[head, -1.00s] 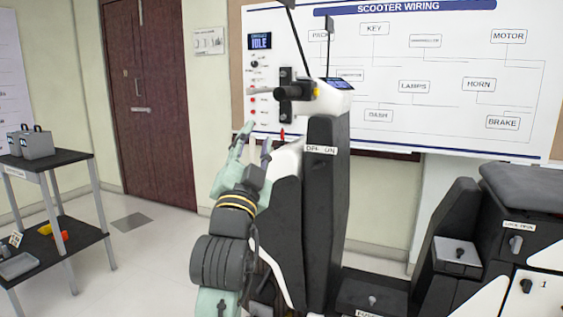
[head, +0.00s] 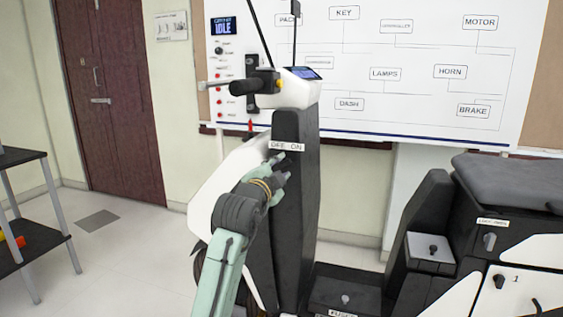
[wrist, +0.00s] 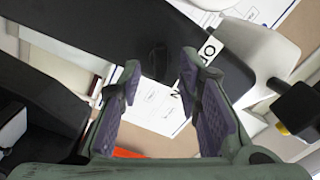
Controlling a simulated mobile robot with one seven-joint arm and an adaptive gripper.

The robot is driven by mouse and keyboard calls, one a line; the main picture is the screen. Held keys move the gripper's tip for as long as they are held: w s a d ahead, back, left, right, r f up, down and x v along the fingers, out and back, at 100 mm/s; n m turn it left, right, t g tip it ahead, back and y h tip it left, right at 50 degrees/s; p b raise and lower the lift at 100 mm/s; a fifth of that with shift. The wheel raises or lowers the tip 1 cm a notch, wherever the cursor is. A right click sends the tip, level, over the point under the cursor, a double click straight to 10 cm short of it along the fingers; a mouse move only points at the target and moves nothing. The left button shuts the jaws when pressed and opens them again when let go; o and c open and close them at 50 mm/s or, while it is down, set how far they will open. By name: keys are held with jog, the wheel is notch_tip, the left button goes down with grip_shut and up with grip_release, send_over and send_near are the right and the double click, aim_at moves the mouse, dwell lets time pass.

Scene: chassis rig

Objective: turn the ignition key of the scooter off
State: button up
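The scooter (head: 293,215) stands in the middle, with a dark upright front column. A white label (head: 286,146) reading OFF and ON is on the column's upper face; part of it also shows in the wrist view (wrist: 208,50). My gripper (head: 281,160) is just below the label, close to the column. In the wrist view my gripper (wrist: 160,66) is open, its two purple-padded fingers apart. A small dark shape, probably the ignition key (wrist: 155,62), shows between the fingertips against the dark column. Its angle and any contact are unclear. In the head view the gripper hides it.
The handlebar (head: 252,87) and dash screen (head: 301,73) are above my gripper. A panel (head: 223,27) reading IDLE is on the wall board. The seat (head: 510,180) and lower boxes are on the right. A shelf (head: 30,215) stands left, with open floor between.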

aim_at(285, 163)
jog(key=shift+x, duration=1.35)
jog(key=shift+c, duration=0.3)
grip_shut()
